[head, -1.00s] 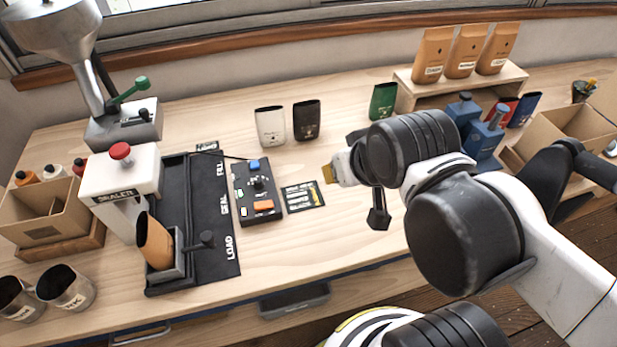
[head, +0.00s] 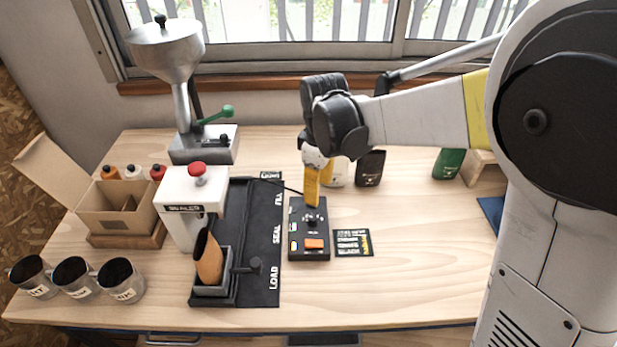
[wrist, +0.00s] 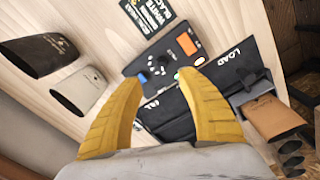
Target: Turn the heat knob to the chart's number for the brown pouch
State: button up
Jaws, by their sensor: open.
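The heat knob (head: 311,220) is a small dark knob on the black control box (head: 310,246), which also has an orange button. It also shows in the wrist view (wrist: 162,62), just beyond my fingertips. The chart (head: 353,243) is a black card right of the box; its lettering is too small to read fully. A brown pouch (head: 208,258) stands upright in the holder at the sealer's foot. My gripper (head: 312,200) is above the back of the box, pointing down. Its yellow fingers (wrist: 162,105) are apart with nothing between them. The blue button (wrist: 143,78) is near the left finger.
The white sealer (head: 190,205) and its black mat (head: 262,285) stand left of the box. White and black pouches (head: 370,168) are behind my gripper. Several steel cups (head: 121,281) are at front left. The table right of the chart is clear.

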aim_at(313, 218)
jog(key=shift+n, duration=0.5)
jog(key=f+b, duration=0.1)
jog(key=f, duration=0.3)
jog(key=f+b, duration=0.1)
jog(key=f, duration=0.3)
jog(key=a+f+b, duration=0.1)
jog(key=f, duration=0.3)
jog(key=shift+w+f, duration=0.2)
jog(key=shift+w, duration=0.15)
grip_shut()
